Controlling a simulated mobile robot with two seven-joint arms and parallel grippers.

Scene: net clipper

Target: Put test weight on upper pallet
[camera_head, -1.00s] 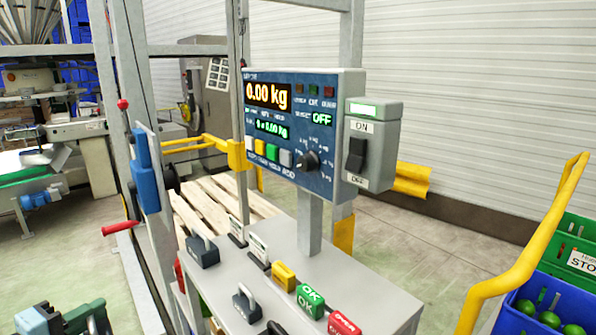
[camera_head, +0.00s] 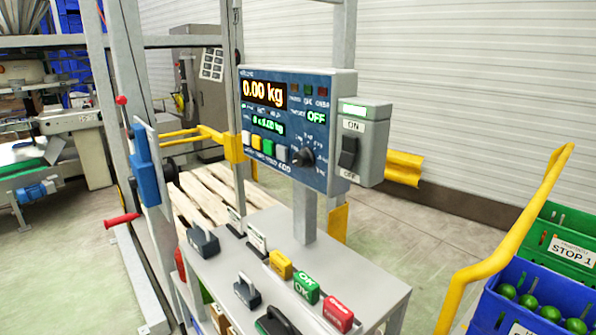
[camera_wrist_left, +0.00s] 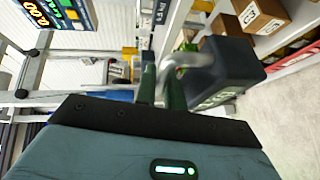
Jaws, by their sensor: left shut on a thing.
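In the left wrist view my left gripper (camera_wrist_left: 163,88) is shut on the metal handle of a dark grey test weight (camera_wrist_left: 232,65). The weight's body extends to the right of the fingers, with a green marking on its lower side. A light wooden pallet (camera_head: 190,202) shows low behind the metal frame in the head view. Whether it is the upper pallet I cannot tell.
A grey bench (camera_head: 340,275) carries two dark handled weights (camera_head: 203,243) (camera_head: 246,291), coloured blocks and a weighing display (camera_head: 290,125). A yellow rail (camera_head: 500,255) and crates (camera_head: 550,290) stand right. Shelf boxes (camera_wrist_left: 262,17) show near the held weight.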

